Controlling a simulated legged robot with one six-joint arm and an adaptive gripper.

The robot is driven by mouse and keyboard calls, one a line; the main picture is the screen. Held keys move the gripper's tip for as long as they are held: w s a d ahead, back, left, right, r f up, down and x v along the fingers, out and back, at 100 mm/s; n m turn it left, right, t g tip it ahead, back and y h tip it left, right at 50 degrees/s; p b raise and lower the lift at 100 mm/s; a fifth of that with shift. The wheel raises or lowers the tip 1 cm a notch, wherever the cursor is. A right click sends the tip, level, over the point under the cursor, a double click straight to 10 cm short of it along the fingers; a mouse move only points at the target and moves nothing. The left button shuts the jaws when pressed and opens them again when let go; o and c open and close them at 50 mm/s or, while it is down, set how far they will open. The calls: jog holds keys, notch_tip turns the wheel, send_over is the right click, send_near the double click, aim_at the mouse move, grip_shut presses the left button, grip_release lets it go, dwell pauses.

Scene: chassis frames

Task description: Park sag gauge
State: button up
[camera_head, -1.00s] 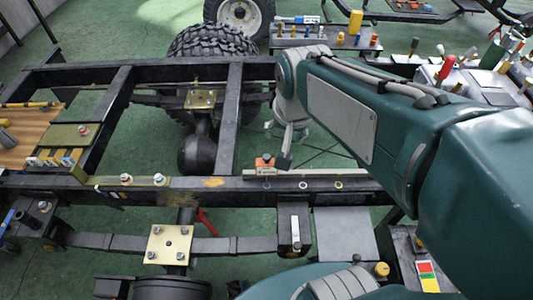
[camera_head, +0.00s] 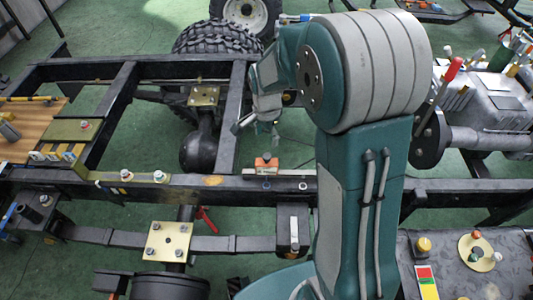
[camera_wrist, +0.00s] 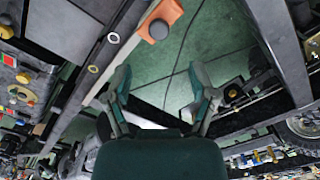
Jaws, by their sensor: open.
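An orange block with a dark round knob (camera_head: 266,164), which I take to be part of the sag gauge, sits on the near black chassis rail. A pale straight bar (camera_head: 292,172) runs right from it along the rail, and my arm hides its far part. In the wrist view the orange block (camera_wrist: 162,18) is at the top, beyond my fingertips. My gripper (camera_head: 258,128) is open and empty, above and behind the block and apart from it. Its two fingers are spread in the wrist view (camera_wrist: 160,76), with green floor between them.
The near chassis rail (camera_head: 225,188) and a cross member (camera_head: 230,120) bound an open gap over the green floor. Bolts (camera_head: 126,175) stand on the rail to the left. A dark side table (camera_head: 450,262) with a yellow knob and a round plate is at lower right.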

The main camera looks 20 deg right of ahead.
aim_at(266, 156)
notch_tip(266, 156, down, 9)
jog(key=shift+r, duration=0.2)
grip_shut()
